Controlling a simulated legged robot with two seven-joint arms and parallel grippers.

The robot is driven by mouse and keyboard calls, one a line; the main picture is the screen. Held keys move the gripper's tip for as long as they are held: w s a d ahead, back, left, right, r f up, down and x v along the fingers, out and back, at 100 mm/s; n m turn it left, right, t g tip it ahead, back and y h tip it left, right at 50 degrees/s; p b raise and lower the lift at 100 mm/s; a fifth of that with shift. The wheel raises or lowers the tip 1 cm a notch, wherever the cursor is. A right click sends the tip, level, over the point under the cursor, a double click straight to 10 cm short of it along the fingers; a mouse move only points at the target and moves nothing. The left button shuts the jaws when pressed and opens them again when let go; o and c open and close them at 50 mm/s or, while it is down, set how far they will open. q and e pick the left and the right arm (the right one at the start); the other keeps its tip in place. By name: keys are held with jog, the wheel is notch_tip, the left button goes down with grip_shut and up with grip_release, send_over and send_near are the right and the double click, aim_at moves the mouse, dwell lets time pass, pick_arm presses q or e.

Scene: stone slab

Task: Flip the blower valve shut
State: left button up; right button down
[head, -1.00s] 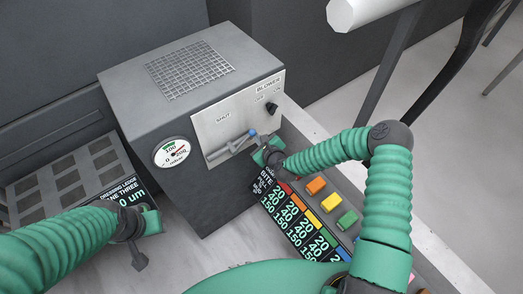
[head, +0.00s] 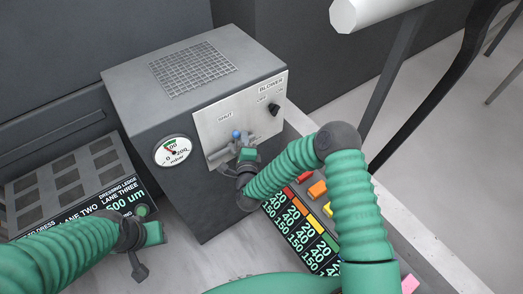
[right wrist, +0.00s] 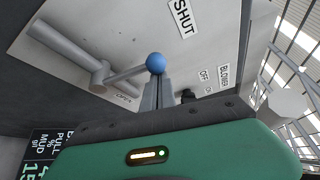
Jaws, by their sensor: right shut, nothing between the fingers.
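The blower valve is a grey lever with a blue ball knob (head: 236,134), mounted on a grey pipe on the pale front panel (head: 262,115) of a dark box. The knob stands just below the SHUT label. In the right wrist view the blue knob (right wrist: 155,62) is at the end of the lever, which runs left to the pipe (right wrist: 70,50). My right gripper (head: 242,145) is shut and empty, its fingertips right at the knob and seemingly touching it. My left gripper (head: 154,234) is low at the left, away from the valve; its jaws are unclear.
A round gauge (head: 173,151) is on the box's left front. A black blower knob (head: 274,109) is right of the valve. Colored buttons (head: 317,189) and a number panel (head: 298,222) lie below my right arm. A dressing ledge display (head: 100,205) is at left.

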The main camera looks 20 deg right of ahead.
jog(key=shift+s+a+n+t+b, duration=0.15)
jog(key=shift+a+n+t+b, duration=0.15)
jog(key=shift+a+n+b, duration=0.15)
jog(key=shift+a+r, duration=0.1)
